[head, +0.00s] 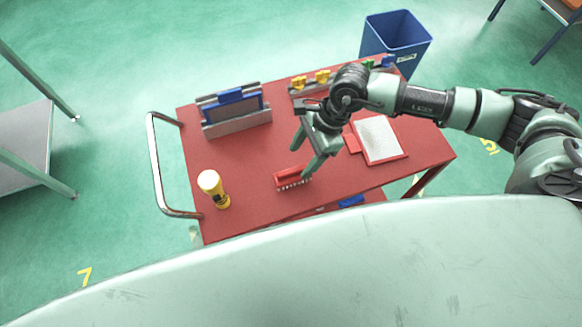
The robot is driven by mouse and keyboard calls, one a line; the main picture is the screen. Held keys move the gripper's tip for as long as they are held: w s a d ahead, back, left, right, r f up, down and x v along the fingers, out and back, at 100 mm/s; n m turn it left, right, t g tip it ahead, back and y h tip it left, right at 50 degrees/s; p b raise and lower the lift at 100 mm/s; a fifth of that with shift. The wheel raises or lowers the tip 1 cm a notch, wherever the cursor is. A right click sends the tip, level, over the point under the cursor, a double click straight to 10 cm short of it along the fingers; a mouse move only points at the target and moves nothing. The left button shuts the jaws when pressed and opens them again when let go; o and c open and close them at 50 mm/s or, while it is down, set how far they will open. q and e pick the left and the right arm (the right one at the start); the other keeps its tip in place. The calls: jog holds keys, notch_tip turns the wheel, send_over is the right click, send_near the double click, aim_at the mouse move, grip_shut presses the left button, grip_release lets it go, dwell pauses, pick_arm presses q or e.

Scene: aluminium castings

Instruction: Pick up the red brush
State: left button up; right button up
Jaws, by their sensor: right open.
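The red brush (291,178) lies on the red cart top (250,160), near its front edge, with its pale bristles along the near side. My right gripper (302,159) is open just above and beside the brush, its fingers pointing down toward it. One finger is close to the brush's right end; I cannot tell whether it touches. My left gripper is not in view.
A grey casting with a blue part (235,109) stands behind. A red-framed white board (379,139) lies to the right. A blue bin (396,42) stands beyond the cart.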

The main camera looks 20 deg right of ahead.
aim_at(296, 169)
jog(key=shift+s+a+f+p, duration=0.15)
jog(key=shift+a+f+p, duration=0.1)
jog(key=shift+f, duration=0.15)
jog(key=shift+s+a+f+p, duration=0.15)
jog(key=shift+a+f, duration=0.1)
jog(key=shift+f, duration=0.15)
jog(key=p+x, duration=0.2)
jog(key=x, duration=0.2)
jog(key=shift+s+f, duration=0.15)
jog(key=shift+f, duration=0.15)
jog(key=shift+a+f, duration=0.15)
jog(key=shift+f, duration=0.15)
grip_shut()
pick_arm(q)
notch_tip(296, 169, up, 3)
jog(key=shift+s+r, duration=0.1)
pick_arm(e)
jog(key=shift+r, duration=0.15)
